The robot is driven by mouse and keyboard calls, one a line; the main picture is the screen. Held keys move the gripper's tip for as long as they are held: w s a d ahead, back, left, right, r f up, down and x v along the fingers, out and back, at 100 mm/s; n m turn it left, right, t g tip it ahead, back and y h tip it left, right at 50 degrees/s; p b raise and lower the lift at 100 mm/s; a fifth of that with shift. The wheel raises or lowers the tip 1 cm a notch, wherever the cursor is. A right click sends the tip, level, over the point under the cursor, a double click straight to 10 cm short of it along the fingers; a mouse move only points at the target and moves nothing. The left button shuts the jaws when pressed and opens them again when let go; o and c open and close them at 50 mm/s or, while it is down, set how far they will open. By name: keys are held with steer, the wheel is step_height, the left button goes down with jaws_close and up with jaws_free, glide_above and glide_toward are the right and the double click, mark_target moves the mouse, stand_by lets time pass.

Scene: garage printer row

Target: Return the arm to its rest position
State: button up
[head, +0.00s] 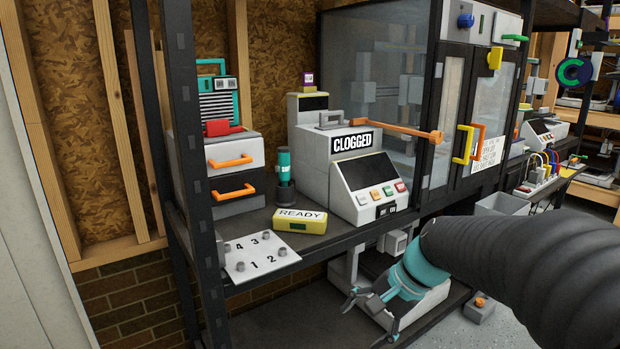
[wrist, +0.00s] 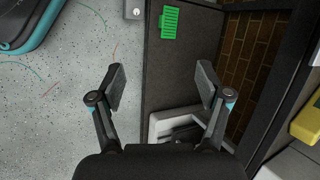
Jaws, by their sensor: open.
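My arm comes in from the right of the head view, dark and ribbed with a teal band near its end. My gripper (head: 372,318) hangs low in front of the rack, below the level of the work shelf. In the wrist view my gripper (wrist: 160,88) has its two fingers wide apart with nothing between them. Behind the fingers the wrist view shows speckled floor (wrist: 80,105) and a dark panel with a green slotted piece (wrist: 170,22).
A machine labelled CLOGGED (head: 352,141), a yellow READY block (head: 300,221) and a numbered white plate (head: 262,257) stand on the shelf. An orange handle (head: 400,134) juts from the enclosure. The lower shelf (head: 270,322) is close behind my gripper.

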steer(key=s+d+r+n+t+h, duration=0.1)
steer(key=s+d+n+t+h, duration=0.1)
steer(key=s, duration=0.5)
steer(key=s+d+n+t+h, duration=0.1)
steer(key=s+d+n+h, duration=0.2)
steer(key=s+n, duration=0.3)
steer(key=shift+s+d+r+n+t+h, duration=0.4)
steer(key=shift+s+d, duration=0.05)
steer(key=shift+s, duration=0.8)
